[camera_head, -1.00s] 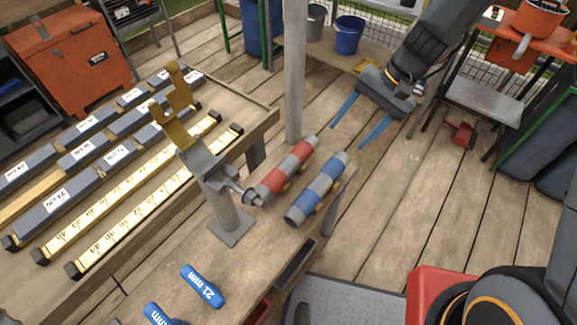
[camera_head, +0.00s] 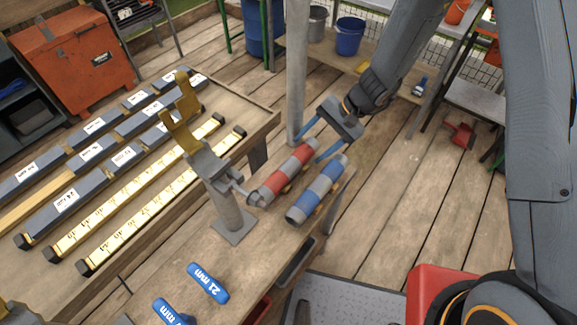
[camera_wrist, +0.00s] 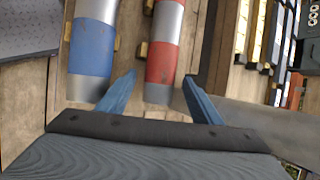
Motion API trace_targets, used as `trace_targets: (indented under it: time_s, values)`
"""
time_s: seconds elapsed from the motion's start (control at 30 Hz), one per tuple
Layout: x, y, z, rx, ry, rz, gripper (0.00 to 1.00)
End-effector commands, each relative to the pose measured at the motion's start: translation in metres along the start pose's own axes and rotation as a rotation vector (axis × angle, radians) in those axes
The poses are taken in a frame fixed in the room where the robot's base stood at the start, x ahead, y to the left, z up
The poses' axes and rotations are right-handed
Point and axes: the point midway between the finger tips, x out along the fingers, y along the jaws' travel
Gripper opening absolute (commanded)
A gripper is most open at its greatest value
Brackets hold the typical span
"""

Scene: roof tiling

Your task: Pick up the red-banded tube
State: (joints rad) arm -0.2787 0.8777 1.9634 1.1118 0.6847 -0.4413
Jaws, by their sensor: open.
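The red-banded tube (camera_head: 285,172) is grey with red bands and lies on the wooden bench beside the grey metal stand. A blue-banded tube (camera_head: 317,190) lies parallel to it on the right. My gripper (camera_head: 315,145) is open and empty, its blue fingers at the far end of the tubes. In the wrist view, the end of the red-banded tube (camera_wrist: 163,55) shows ahead of the gap between my fingertips (camera_wrist: 160,80). The left fingertip is near the gap between the two tubes. The blue-banded tube (camera_wrist: 92,45) is to the left. I cannot tell whether the fingers touch either tube.
A grey post (camera_head: 296,70) rises close behind my gripper. The metal stand (camera_head: 228,212) with a yellow bracket stands at the near end of the red-banded tube. Blue 21 mm pieces (camera_head: 208,283) lie nearer on the bench.

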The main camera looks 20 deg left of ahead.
Motion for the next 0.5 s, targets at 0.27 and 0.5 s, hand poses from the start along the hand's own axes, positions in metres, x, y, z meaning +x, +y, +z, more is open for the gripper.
trace_targets:
  time_s: [0.27, 0.5]
  values:
    - [0.0087, 0.0, -0.0002, -0.001, 0.0, 0.0, 0.59]
    - [0.0085, 0.0001, -0.0002, -0.001, 0.0, 0.0, 0.34]
